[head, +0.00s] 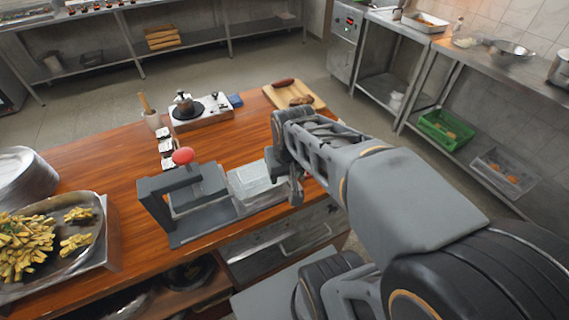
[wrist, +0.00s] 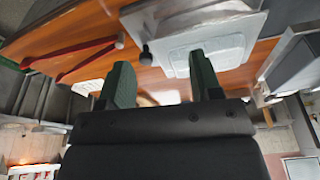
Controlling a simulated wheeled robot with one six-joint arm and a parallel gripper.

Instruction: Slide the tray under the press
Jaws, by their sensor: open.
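The grey press (head: 205,190) stands near the front edge of the wooden counter, with a red knob (head: 182,156) on its lever. The silvery tray (head: 256,182) lies just right of the press, beside its plate rather than beneath it. In the wrist view the tray (wrist: 225,45) fills the upper middle, with a small dark knob (wrist: 146,57) at its near left corner. My gripper (head: 286,178) is over the tray's right end; its open fingers show in the wrist view (wrist: 162,75). The right finger overlaps the tray in the picture; contact cannot be told.
A wooden board (head: 280,98) with dark food lies behind my gripper. A pan of fries (head: 85,245) is at left. Bare counter (head: 110,175) lies left of the press.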

